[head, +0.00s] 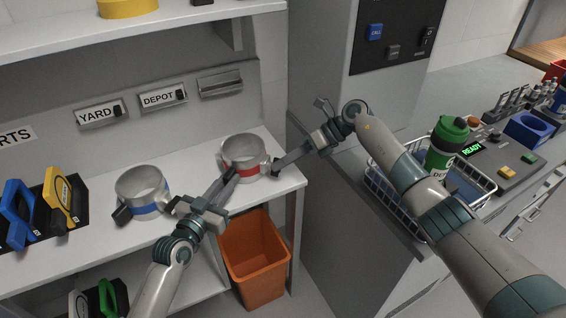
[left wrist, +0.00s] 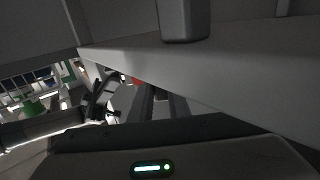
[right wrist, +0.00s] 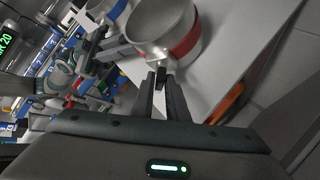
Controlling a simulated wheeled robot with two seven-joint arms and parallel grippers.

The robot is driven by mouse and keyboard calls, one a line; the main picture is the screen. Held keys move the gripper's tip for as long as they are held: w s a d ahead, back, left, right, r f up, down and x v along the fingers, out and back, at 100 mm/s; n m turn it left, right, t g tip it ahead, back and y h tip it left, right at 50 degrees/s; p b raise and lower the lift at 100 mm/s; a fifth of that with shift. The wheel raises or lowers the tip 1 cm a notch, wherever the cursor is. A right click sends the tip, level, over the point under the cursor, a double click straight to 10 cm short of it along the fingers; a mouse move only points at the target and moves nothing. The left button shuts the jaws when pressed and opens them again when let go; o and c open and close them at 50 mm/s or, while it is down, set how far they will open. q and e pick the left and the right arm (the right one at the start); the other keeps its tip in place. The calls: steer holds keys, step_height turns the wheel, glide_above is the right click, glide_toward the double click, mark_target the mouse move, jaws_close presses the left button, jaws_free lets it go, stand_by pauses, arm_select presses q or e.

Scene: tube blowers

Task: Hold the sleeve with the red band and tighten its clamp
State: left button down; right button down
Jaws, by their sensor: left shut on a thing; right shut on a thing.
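The sleeve with the red band (head: 243,158) is a grey metal ring standing upright on the white bench. My left gripper (head: 232,174) is shut on it at its near left side; in the left wrist view the grip is dark and mostly hidden, with a bit of red (left wrist: 138,80) beyond the fingers. My right gripper (head: 277,171) is shut on the clamp's dark handle (right wrist: 161,76) at the sleeve's right side. The red band (right wrist: 187,40) shows just beyond the right fingers in the right wrist view.
A sleeve with a blue band (head: 143,190) stands to the left. Blue and yellow tools (head: 60,200) stand farther left. An orange bin (head: 254,262) is below the bench edge.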

steer(key=shift+w+d+f+m+g+y, duration=0.1)
steer(key=shift+w+m+g+y, duration=0.05)
steer(key=shift+m+g+y, duration=0.35)
steer(key=shift+w+d+f+m+g+y, duration=0.1)
steer(key=shift+m+g+y, duration=0.3)
steer(key=shift+g, duration=0.2)
steer(key=c, duration=1.8)
jaws_free()
steer(key=shift+r, duration=0.1)
step_height(320, 180, up, 10)
